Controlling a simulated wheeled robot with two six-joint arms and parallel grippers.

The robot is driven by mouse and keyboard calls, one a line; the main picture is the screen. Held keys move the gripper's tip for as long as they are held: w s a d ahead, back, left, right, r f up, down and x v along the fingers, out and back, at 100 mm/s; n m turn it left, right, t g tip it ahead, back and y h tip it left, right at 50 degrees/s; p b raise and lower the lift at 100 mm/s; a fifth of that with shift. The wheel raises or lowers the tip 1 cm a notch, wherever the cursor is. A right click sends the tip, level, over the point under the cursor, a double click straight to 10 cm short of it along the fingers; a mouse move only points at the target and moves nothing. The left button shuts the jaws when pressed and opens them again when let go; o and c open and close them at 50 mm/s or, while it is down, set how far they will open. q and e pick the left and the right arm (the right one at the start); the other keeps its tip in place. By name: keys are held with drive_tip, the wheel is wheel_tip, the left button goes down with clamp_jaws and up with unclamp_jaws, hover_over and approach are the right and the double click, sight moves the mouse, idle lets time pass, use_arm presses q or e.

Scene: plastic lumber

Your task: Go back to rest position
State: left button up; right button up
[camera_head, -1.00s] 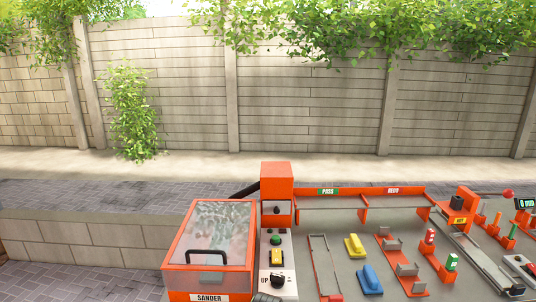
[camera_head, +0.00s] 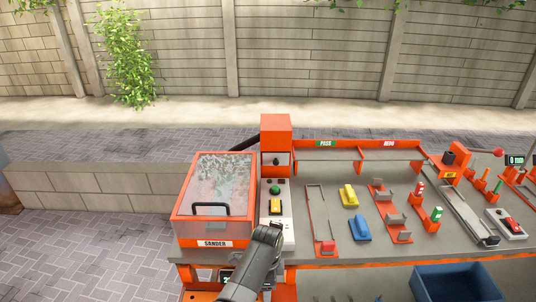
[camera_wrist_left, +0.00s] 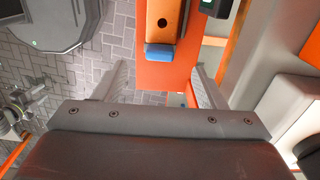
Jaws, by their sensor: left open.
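My left gripper (camera_wrist_left: 160,85) is open in the left wrist view, its two grey fingers spread apart. Nothing is held between them. Beyond the fingers are an orange panel and an orange part with a blue end (camera_wrist_left: 160,52), and grey paving shows below. In the head view a dark grey arm link of mine (camera_head: 255,265) rises from the bottom edge in front of the bench, beside the sander. Its gripper cannot be made out there. My right gripper is in neither view.
The orange sander box (camera_head: 215,243) with a clear lid stands at the bench's left end, next to a control box (camera_head: 283,215). Yellow (camera_head: 349,196) and blue (camera_head: 360,228) blocks lie on the bench. A blue bin (camera_head: 455,283) is below. Paving at left is clear.

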use_arm(q)
drive_tip(key=shift+r+p, duration=0.3)
drive_tip(key=shift+r, duration=0.3)
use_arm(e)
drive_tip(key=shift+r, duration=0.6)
use_arm(q)
drive_tip(key=shift+f, duration=0.1)
